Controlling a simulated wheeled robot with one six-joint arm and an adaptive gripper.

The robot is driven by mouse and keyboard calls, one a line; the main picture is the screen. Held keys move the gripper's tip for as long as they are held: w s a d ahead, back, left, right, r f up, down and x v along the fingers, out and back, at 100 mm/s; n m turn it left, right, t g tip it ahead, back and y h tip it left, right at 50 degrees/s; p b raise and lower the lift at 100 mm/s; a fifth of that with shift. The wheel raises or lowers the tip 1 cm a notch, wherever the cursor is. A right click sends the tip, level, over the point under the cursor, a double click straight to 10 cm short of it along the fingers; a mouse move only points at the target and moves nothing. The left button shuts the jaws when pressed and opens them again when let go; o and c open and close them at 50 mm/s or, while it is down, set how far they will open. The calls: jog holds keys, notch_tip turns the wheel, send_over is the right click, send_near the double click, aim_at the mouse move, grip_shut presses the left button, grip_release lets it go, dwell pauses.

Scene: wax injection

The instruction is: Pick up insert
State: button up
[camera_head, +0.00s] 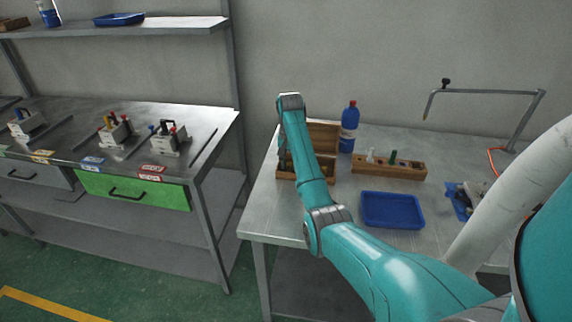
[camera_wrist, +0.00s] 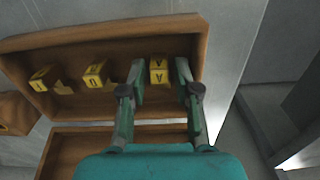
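In the wrist view, a yellow insert (camera_wrist: 159,71) with dark letter-like marks is in an open wooden box (camera_wrist: 110,37). My gripper (camera_wrist: 160,68) is open, with one finger on each side of this insert and a narrow gap showing on both sides. Two more yellow inserts, a middle one (camera_wrist: 95,74) and a left one (camera_wrist: 41,79), are in the same box to the left. In the head view, the wooden box (camera_head: 323,135) stands on the right table with its lid up. My arm hides part of it, and the gripper fingers cannot be made out there.
A wooden block (camera_head: 400,170) with several small items, a blue bottle (camera_head: 348,128) and an empty blue tray (camera_head: 392,211) are right of the box. A metal frame (camera_head: 530,115) stands at the back right. A bench (camera_head: 75,130) with clamp-like fixtures is at left.

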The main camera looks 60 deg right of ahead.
jog(key=shift+f, duration=0.25)
jog(key=shift+c, duration=0.2)
grip_shut()
